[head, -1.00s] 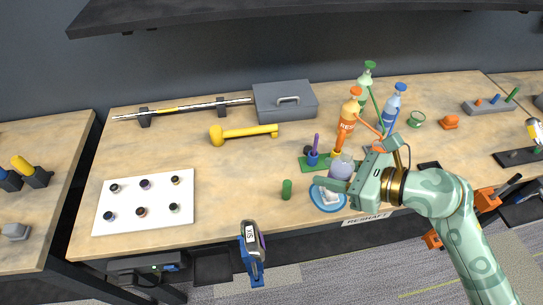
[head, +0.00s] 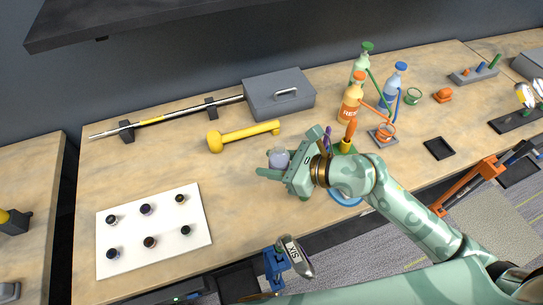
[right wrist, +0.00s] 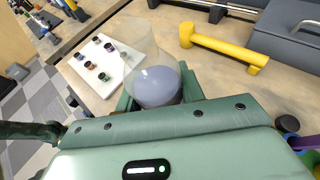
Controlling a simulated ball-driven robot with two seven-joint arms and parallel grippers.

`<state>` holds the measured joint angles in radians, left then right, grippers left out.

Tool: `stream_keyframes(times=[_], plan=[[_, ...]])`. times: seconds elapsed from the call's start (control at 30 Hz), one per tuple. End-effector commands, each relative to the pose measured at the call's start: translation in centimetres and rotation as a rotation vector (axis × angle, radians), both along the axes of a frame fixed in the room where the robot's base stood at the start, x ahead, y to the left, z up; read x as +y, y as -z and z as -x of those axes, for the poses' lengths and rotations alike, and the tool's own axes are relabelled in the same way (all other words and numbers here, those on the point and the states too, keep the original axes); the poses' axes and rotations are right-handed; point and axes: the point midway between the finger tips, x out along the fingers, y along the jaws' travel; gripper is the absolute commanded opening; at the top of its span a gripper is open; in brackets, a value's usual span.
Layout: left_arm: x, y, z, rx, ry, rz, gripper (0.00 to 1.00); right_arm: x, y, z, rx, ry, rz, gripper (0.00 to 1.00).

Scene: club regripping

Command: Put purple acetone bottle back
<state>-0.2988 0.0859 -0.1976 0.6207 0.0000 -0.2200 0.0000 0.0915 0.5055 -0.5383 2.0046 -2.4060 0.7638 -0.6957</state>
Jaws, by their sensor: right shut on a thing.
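The purple acetone bottle (head: 278,158), a clear vessel with grey-purple liquid, is between the jaws of my right gripper (head: 277,171). In the right wrist view the bottle (right wrist: 157,86) shows close up, with the jaws shut on its sides; the head view hides its lower part. The gripper is over the middle of the bench, in front of the yellow hammer-like tool. A blue round dish (head: 345,197) shows partly behind my arm near the front edge. My left gripper is not in view.
A white board (head: 160,253) with several dark caps lies left. A yellow tool (head: 243,135) and grey box (head: 280,95) are behind. Orange (head: 351,98), green (head: 361,65) and blue (head: 393,85) bottles stand right. A club head (head: 293,253) sits at the front edge. Bench between board and gripper is clear.

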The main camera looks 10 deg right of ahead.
Motion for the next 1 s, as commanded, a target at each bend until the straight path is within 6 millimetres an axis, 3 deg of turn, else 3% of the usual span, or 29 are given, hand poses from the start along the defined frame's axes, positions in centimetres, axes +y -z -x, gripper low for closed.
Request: stream_keyframes(times=[0.17, 0.4, 0.77, 1.0], plan=[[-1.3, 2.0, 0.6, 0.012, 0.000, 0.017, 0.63, -0.8, 2.2, -4.1, 0.000, 0.003, -0.001, 0.14], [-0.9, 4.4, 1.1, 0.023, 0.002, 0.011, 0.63, -1.7, 6.0, -8.3, 0.003, 0.002, -0.002, 0.14], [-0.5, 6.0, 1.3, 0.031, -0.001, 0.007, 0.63, -2.3, 8.9, -10.8, 0.001, 0.001, -0.003, 0.14], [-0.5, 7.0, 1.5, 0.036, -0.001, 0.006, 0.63, -2.3, 11.7, -10.8, 0.001, 0.000, -0.002, 0.14]])
